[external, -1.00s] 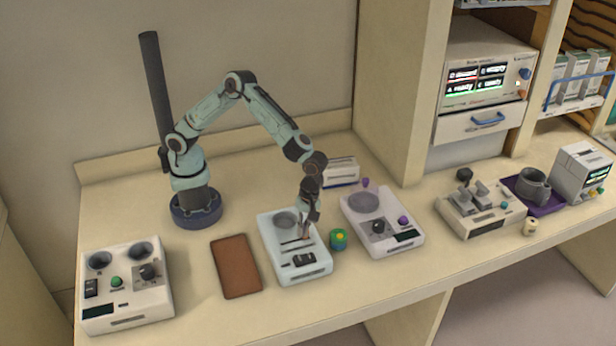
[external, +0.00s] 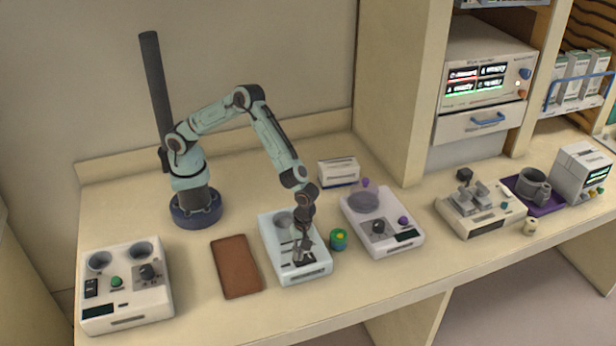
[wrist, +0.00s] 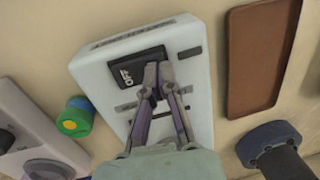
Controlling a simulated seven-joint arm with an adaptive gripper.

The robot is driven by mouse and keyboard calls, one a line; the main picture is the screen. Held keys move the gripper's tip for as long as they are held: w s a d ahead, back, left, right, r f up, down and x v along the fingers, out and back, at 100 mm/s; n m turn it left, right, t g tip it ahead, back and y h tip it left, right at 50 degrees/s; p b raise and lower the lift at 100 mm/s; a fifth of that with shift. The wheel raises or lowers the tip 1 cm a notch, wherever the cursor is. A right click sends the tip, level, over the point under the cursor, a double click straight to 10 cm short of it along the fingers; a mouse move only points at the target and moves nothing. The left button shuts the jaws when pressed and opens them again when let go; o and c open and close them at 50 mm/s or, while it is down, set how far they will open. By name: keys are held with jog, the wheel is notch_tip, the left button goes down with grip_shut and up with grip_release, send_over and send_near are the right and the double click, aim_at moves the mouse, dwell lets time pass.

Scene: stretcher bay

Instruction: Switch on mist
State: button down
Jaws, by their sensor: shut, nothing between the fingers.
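A pale blue-white device (external: 268,244) with a round grey well on top stands in the middle of the counter; it also shows in the wrist view (wrist: 98,80). Its black rocker switch (wrist: 124,72) shows the letters OFF on one half. My gripper (external: 303,258) points down over this switch and mostly hides it in the external view. In the wrist view my gripper (wrist: 157,72) is shut and empty, its fingertips at the unlettered half of the switch. I cannot tell whether they touch it.
A brown mat (external: 235,266) lies left of the device. A green and blue round container (external: 339,240) with a yellow top stands close on its right. A device with purple knobs (external: 392,215) is further right, and a two-cup console (external: 125,285) at far left.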

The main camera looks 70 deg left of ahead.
jog(key=shift+s+f, duration=0.1)
jog(key=shift+f, duration=0.05)
jog(key=shift+w+r, duration=0.4)
jog(key=shift+w, duration=0.35)
notch_tip(320, 180, up, 14)
jog(key=s, duration=0.2)
dwell(0.4)
jog(key=shift+f, duration=0.1)
dwell(0.4)
